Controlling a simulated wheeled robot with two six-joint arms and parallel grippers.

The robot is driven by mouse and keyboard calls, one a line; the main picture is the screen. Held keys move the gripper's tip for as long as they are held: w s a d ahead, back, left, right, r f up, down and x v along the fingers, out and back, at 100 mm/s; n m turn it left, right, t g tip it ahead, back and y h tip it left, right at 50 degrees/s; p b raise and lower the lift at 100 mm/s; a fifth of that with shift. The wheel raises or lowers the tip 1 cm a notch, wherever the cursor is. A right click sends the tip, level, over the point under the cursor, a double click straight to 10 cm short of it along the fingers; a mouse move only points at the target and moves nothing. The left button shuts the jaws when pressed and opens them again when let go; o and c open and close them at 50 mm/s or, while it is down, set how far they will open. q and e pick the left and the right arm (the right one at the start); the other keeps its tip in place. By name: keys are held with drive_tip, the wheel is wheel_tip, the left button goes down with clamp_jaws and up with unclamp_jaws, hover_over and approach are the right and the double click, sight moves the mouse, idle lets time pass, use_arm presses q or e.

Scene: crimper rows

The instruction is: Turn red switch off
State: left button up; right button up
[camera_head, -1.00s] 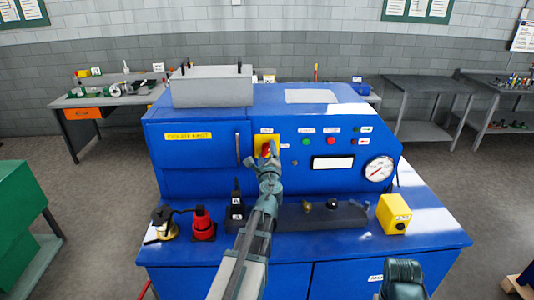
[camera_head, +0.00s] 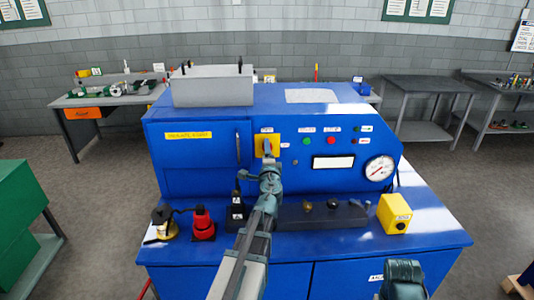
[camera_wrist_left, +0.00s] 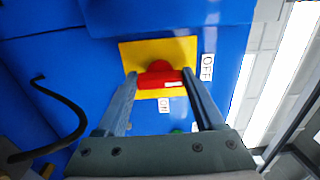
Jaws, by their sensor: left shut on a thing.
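The red switch (camera_wrist_left: 160,72) is a red handle on a yellow plate (camera_wrist_left: 128,52) on the front of the blue machine. In the wrist view its handle lies level, its white-marked end pointing toward the OFF label (camera_wrist_left: 208,67). The ON label (camera_wrist_left: 164,105) is below the plate there. In the head view the OFF label (camera_head: 267,130) is above the yellow plate (camera_head: 261,139). My left gripper (camera_head: 268,153) is shut on the red handle, a finger at each end of it in the wrist view (camera_wrist_left: 160,88). My right gripper is out of view; only part of that arm shows at the bottom.
Green and red buttons (camera_head: 332,140) and a gauge (camera_head: 379,168) are right of the switch. A black block (camera_head: 325,215), red device (camera_head: 202,224) and yellow box (camera_head: 394,213) stand on the ledge below. A grey box (camera_head: 212,87) sits on top.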

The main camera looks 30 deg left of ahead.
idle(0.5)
use_arm(q)
drive_tip(key=o, duration=1.4)
drive_tip(key=shift+s, duration=0.1)
